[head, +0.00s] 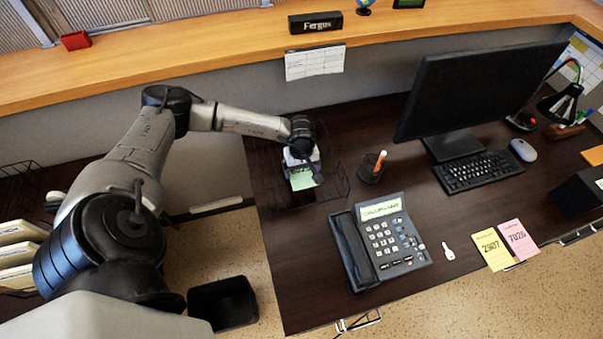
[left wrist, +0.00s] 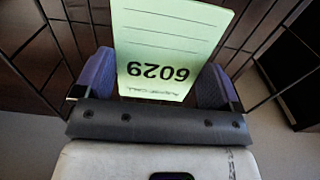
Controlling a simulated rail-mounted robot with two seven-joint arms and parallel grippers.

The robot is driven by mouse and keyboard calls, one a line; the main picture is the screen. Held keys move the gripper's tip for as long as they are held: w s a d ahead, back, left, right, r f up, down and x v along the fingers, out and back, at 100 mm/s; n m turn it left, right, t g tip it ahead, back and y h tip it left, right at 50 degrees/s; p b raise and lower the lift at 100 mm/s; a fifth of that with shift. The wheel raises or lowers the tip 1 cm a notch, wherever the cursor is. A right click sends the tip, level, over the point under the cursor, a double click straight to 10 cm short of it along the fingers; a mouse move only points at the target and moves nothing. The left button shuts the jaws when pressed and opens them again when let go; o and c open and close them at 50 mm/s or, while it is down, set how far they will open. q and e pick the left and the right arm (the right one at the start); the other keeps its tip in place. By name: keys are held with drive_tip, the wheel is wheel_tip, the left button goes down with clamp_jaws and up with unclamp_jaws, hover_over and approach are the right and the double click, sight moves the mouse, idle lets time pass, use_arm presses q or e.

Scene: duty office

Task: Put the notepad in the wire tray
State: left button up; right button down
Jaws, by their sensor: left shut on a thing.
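A pale green notepad (head: 304,178) marked 6029 is held between the fingers of my left gripper (head: 301,163). In the left wrist view, the notepad (left wrist: 168,40) sits between the two blue-grey finger pads of the same gripper (left wrist: 155,88). The black wire tray (head: 341,186) stands at the left end of the dark desk. My left gripper and the notepad are over or within the tray's outline. Tray wires (left wrist: 268,45) show on both sides of the notepad. I cannot tell whether the notepad touches the tray floor. My right gripper is out of view.
A pen cup (head: 371,170) stands just right of the tray, and a desk phone (head: 380,240) is in front. A yellow note (head: 492,250) and a pink note (head: 517,239) lie farther right. A monitor (head: 470,95) stands behind. A raised counter (head: 220,50) runs along the back.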

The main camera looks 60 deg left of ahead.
sight(302, 172)
use_arm(q)
drive_tip(key=shift+f, duration=1.5)
drive_tip(key=shift+f+b, duration=0.1)
drive_tip(key=shift+b, duration=0.2)
drive_tip(key=o, duration=0.6)
drive_tip(key=shift+o, duration=0.2)
